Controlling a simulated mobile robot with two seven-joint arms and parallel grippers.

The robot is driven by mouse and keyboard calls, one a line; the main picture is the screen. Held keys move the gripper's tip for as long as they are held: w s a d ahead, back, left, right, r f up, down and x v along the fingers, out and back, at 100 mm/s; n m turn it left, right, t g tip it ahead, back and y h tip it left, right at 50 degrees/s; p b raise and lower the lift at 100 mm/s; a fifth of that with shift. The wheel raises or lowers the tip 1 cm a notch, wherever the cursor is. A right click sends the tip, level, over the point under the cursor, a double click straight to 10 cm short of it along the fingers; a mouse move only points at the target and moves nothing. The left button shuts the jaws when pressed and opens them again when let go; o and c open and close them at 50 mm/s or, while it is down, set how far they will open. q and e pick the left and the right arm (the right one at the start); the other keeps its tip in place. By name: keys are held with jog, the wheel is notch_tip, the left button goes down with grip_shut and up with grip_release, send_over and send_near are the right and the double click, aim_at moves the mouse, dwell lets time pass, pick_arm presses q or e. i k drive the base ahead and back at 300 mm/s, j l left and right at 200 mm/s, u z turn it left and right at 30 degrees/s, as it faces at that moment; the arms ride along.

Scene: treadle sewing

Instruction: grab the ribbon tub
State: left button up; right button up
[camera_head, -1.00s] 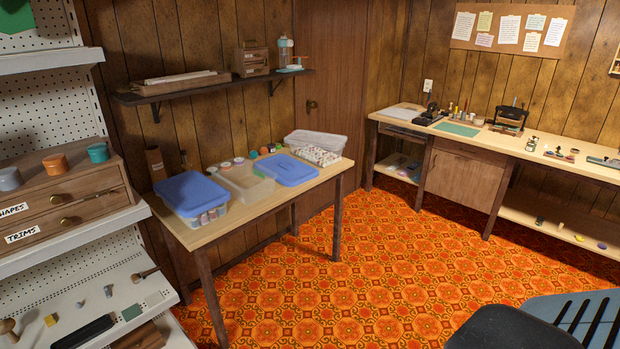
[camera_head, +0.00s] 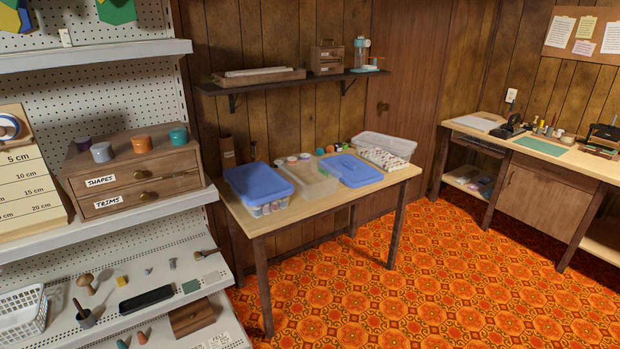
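On the small wooden table (camera_head: 262,222) stands a clear tub with a blue lid (camera_head: 258,180). Small coloured rolls (camera_head: 268,208) show through its lower side; I cannot tell for sure that they are ribbon. Right of it is a clear, open-looking tub (camera_head: 313,182), and beside that a blue lid (camera_head: 352,170) lies on or over something I cannot make out. At the table's right back is a clear container (camera_head: 385,146) with many small pale items by it. No label is readable on these tubs. Neither of my grippers is in view.
A white pegboard shelf unit (camera_head: 100,55) stands at left, with a wooden drawer box (camera_head: 130,175) marked SHAPES and TRIMS. A wall shelf (camera_head: 290,82) hangs above the table. A long workbench (camera_head: 560,160) is at right. The orange patterned floor (camera_head: 400,290) is clear in front.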

aim_at(313, 178)
jog(key=i+l+u, duration=0.15)
jog(key=i+l, duration=0.45)
jog(key=i+l+u, duration=0.1)
jog(key=i+l, duration=0.6)
jog(key=i+l+u, duration=0.15)
jog(key=i+l, duration=0.6)
jog(key=i+l+u, duration=0.15)
jog(key=i+l, duration=0.5)
jog(key=l, duration=0.15)
